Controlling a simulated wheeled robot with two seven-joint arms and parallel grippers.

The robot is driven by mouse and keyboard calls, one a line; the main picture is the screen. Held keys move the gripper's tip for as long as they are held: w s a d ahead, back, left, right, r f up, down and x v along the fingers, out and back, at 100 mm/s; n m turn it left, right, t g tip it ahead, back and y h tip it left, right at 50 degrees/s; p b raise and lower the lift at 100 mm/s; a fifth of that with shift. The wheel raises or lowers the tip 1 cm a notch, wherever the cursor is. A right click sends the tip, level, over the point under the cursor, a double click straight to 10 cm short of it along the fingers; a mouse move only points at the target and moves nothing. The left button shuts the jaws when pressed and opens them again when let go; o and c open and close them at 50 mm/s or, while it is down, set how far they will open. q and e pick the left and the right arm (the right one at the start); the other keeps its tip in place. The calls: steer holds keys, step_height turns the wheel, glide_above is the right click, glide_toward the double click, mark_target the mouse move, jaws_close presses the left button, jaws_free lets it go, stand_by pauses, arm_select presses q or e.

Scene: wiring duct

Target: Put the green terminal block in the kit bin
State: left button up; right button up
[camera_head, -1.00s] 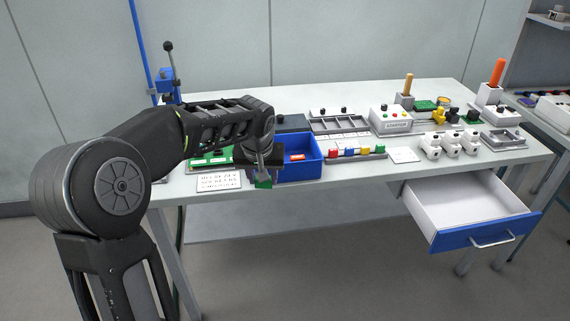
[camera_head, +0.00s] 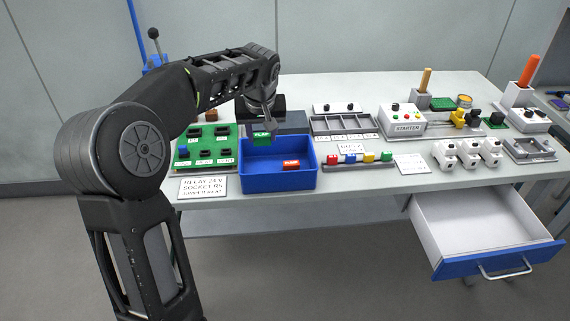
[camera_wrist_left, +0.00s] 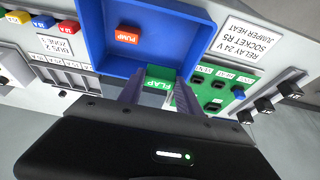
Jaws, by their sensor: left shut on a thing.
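The green terminal block (camera_head: 262,138), lettered FLAP, is between the fingertips of my left gripper (camera_head: 263,130). The wrist view shows the block (camera_wrist_left: 160,76) with the two fingers (camera_wrist_left: 156,96) shut on its sides. The blue bin (camera_head: 280,184) stands on the bench and holds an orange block (camera_head: 291,165) lettered PUMP. In the head view, the green block overlaps the bin's far left part; its exact height above the bin is hard to tell. My right gripper is in neither view.
A green socket board (camera_head: 207,160) stands left of the bin, with a white label card (camera_head: 203,187) in front. A rail of coloured blocks (camera_head: 358,160) lies to the right. A blue-fronted drawer (camera_head: 500,261) hangs open at the right.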

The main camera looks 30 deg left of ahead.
arm_select(q)
steer(key=shift+s+r, duration=0.2)
steer(key=shift+s, duration=0.2)
steer(key=shift+w+f, duration=0.15)
steer(key=shift+f, duration=0.3)
glide_toward(263, 163)
steer(key=shift+s+d+f, duration=0.35)
steer(key=shift+s+f, duration=0.1)
steer(key=shift+s, duration=0.05)
steer(key=shift+f+p, duration=0.35)
steer(key=shift+f, duration=1.55)
steer(key=shift+f, duration=0.1)
steer(key=o, duration=1.3)
